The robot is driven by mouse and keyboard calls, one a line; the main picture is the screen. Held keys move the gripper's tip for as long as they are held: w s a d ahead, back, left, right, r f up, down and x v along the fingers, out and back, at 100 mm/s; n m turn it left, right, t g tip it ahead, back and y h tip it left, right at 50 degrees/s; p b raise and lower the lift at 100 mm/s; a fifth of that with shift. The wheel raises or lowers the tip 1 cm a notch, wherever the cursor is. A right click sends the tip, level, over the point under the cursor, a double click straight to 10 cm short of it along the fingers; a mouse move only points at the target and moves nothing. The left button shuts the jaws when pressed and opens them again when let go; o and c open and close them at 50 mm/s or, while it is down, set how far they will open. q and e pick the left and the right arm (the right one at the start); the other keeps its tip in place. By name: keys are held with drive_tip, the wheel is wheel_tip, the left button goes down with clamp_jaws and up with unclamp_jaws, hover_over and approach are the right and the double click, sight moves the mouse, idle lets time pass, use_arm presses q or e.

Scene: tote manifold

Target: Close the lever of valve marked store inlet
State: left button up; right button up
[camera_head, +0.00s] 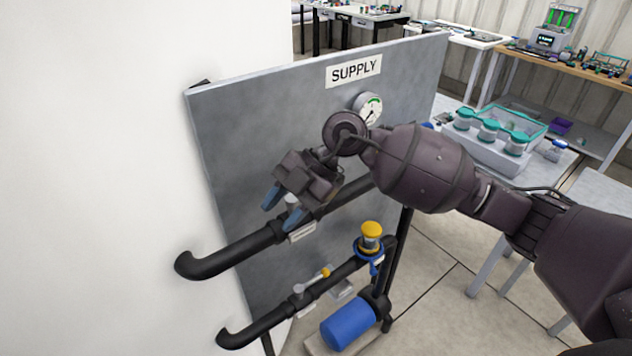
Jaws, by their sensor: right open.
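A dark upper pipe (235,253) runs across the grey SUPPLY panel (250,120). A grey valve part (292,203) stands on it, with a small pale label (302,233) below. My right gripper (283,209) is open, its blue fingertips close to this valve part; whether they touch it I cannot tell. My gripper hides most of its lever. Neither label is readable, so I cannot tell which is store inlet. My left gripper is not in view.
A gauge (368,108) is on the panel behind my right wrist. A yellow-topped fitting (371,236) and a blue pump (348,323) are at the lower right of the pipes. A white wall (90,180) fills the left. A table with jars (488,128) stands to the right.

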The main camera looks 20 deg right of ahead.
drive_tip(key=w+d+r+m+t+h, duration=0.4)
drive_tip(key=w+d+r+h, duration=0.25)
drive_tip(key=d+h, duration=0.2)
drive_tip(key=shift+y, duration=0.25)
drive_tip(key=x, duration=0.3)
drive_tip(key=p+x, duration=0.1)
drive_tip(key=x, duration=0.6)
drive_tip(key=shift+w+d+f+p, duration=0.3)
drive_tip(key=shift+w+d+f, duration=0.05)
drive_tip(key=shift+w+d, duration=0.05)
clamp_jaws()
